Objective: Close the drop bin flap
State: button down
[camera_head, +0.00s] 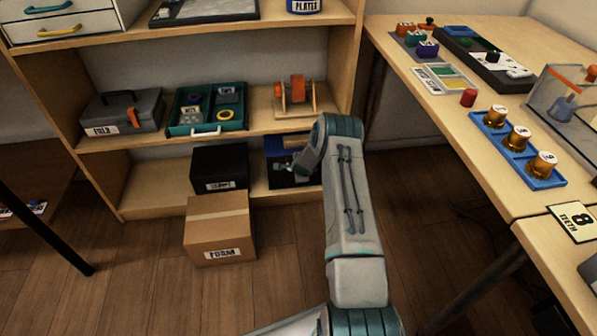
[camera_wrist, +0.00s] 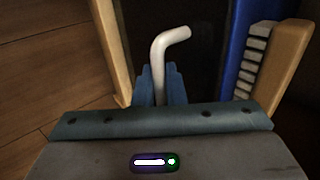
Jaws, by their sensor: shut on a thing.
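A dark blue bin (camera_head: 275,150), which I take to be the drop bin, stands in the lower shelf compartment, partly hidden by my arm. In the wrist view its blue side wall (camera_wrist: 236,45) rises at the right of a dark area (camera_wrist: 210,40). I cannot tell whether that area is the flap or an opening. A pale bent rod handle (camera_wrist: 168,48) stands between my fingers. My gripper (camera_wrist: 161,88) is shut on this handle. In the head view my gripper (camera_head: 290,168) is at the front of the bin, small and partly hidden by my wrist.
A black box (camera_head: 219,168) stands left of the bin, and a cardboard FOAM box (camera_head: 220,228) sits on the floor in front. The workbench (camera_head: 400,75) stands at the right.

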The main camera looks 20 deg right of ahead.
jog(key=shift+w+d+r, duration=0.1)
jog(key=shift+w+r, duration=0.05)
jog(key=shift+w, duration=0.05)
jog(key=c, duration=1.6)
grip_release()
jog(key=shift+r, duration=0.1)
jog(key=p+v, duration=0.4)
jog(key=v, duration=0.9)
jog(key=shift+s+p, duration=0.4)
jog(key=shift+r, duration=0.2)
jog(key=s+a+r+n+g+y+p, duration=0.1)
jog(key=s+a+r+n+p, duration=0.3)
jog(key=r, duration=0.9)
jog(key=s+a+r+n+y+p, duration=0.15)
jog(key=a+r+n+p, duration=0.35)
jog(key=r, duration=0.8)
jog(key=s+a+r+n+g+p, duration=0.15)
jog(key=s+a+r+p, duration=0.35)
jog(key=r, duration=0.8)
jog(key=s+a+r+n+g+p, duration=0.2)
jog(key=s+r+n+p, duration=0.8)
jog(key=s+r, duration=1.6)
jog(key=p, duration=0.6)
jog(key=shift+s+a+r, duration=0.2)
jog(key=shift+r, duration=0.2)
